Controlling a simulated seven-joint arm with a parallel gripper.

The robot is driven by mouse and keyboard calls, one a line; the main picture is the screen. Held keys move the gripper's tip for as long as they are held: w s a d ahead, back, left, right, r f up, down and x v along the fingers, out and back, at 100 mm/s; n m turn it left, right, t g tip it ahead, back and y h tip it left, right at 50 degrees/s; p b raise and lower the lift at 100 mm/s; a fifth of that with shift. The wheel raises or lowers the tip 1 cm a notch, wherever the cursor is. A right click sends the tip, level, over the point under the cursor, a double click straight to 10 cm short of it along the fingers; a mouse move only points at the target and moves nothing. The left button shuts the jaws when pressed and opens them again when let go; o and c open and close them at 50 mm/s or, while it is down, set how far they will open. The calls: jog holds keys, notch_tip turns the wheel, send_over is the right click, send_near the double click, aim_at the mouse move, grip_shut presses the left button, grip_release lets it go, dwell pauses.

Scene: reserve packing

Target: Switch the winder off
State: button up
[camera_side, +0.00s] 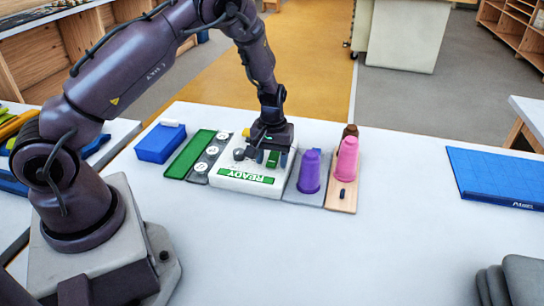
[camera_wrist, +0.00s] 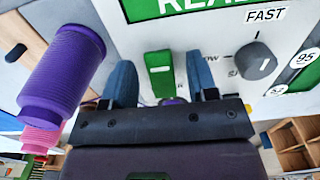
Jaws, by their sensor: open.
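The winder (camera_side: 228,182) is a white box with a green READY label (camera_side: 246,175) on its front. A green switch (camera_wrist: 160,73) with a white mark stands on it and also shows in the side view (camera_side: 273,159). My gripper (camera_wrist: 160,82) is open, with one blue finger on each side of the green switch and gaps visible. In the side view my gripper (camera_side: 271,156) is low over the winder's top. A grey knob (camera_wrist: 256,60) marked FAST and, partly hidden, SLOW is beside the switch. Whether the fingertips touch the winder, I cannot tell.
A purple spool (camera_side: 309,172) stands right of the winder on a grey plate; a pink spool (camera_side: 346,160) stands on a wooden board (camera_side: 342,198). Left are a strip with round white labels (camera_side: 211,150), a green pad (camera_side: 190,155) and a blue box (camera_side: 160,143).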

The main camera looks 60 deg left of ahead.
jog(key=c, duration=0.9)
jog(key=g+h, duration=0.2)
jog(key=shift+w+a+r+g+h, duration=0.1)
jog(key=shift+w+a+g+h, duration=0.2)
jog(key=shift+w+r+g+h, duration=0.1)
jog(key=shift+g+h, duration=0.5)
jog(key=o, duration=0.9)
jog(key=v, duration=1.3)
